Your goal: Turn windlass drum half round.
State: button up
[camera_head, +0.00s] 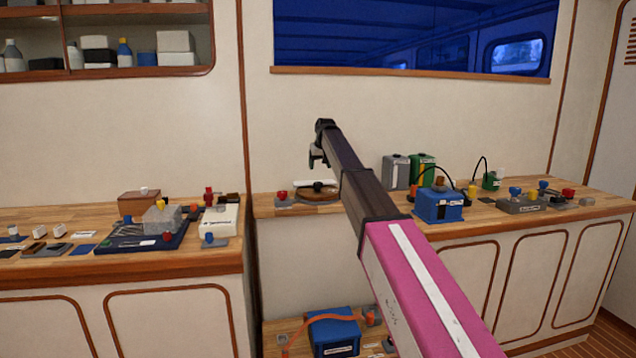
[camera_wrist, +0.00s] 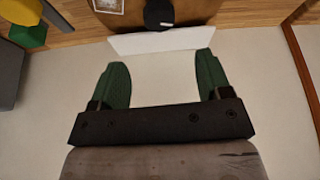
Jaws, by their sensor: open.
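The windlass drum (camera_head: 318,194) looks like a low brown round body on the back bench, with a white bar (camera_head: 306,184) across it. Part of it is hidden behind my arm in the head view. In the wrist view the brown drum (camera_wrist: 196,14) is cut off by the top edge. It has a black knob (camera_wrist: 158,14) and the white bar (camera_wrist: 155,41) along its near side. My gripper (camera_wrist: 161,62) is open and empty, its green fingers pointing toward the white bar. In the head view my gripper (camera_head: 317,158) hangs above the drum; its fingers are too small to read there.
A small red-knobbed fitting (camera_head: 283,197) sits left of the drum. Grey (camera_head: 395,172) and green (camera_head: 423,170) canisters and a blue box (camera_head: 438,207) stand to its right. The left bench (camera_head: 120,265) is crowded with small parts. A wall rises behind the bench.

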aim_at(318, 183)
jog(key=x, duration=1)
jog(key=shift+s, duration=0.1)
jog(key=c, duration=1.3)
